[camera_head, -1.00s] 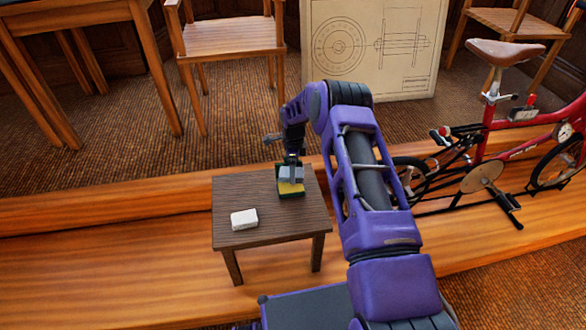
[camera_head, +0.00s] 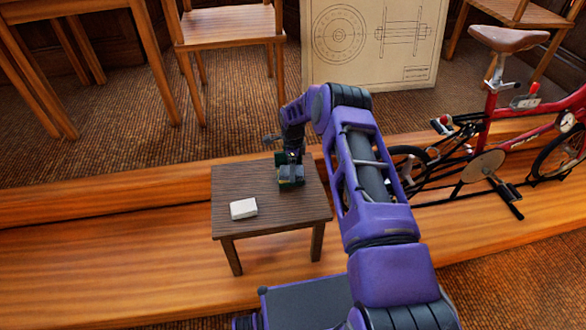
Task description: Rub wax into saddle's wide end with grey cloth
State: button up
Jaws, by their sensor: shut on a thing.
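The brown saddle (camera_head: 508,38) is on the red bicycle at the upper right, well apart from my gripper. My gripper (camera_head: 290,166) points down over the far part of the small dark table and is shut on a small grey cloth (camera_head: 291,179). The cloth is low over a dark green thing with a little yellow (camera_head: 283,184); it hides much of that thing, and I cannot tell whether they touch.
A white block (camera_head: 243,208) lies at the left front of the small table (camera_head: 270,222). The red bicycle (camera_head: 490,120) stands right of my arm. A wooden chair (camera_head: 225,28) and a drawing board (camera_head: 370,45) are behind. The table's front right is clear.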

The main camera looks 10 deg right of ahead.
jog(key=shift+f+b, duration=0.6)
jog(key=shift+b, duration=0.3)
dwell(2.4)
jog(key=shift+r, duration=0.1)
jog(key=shift+r+p, duration=1.3)
jog(key=shift+r, duration=2.2)
jog(key=shift+s+r, duration=0.1)
jog(key=shift+r, duration=0.05)
jog(key=s+r+n, duration=0.8)
jog(key=s+n, duration=0.2)
jog(key=s+r+n+p, duration=0.1)
jog(key=s+r+n, duration=0.7)
jog(key=s+n, duration=0.3)
jog(key=shift+s+a+r, duration=0.2)
jog(key=shift+s+a, duration=0.05)
jog(key=shift+a, duration=0.15)
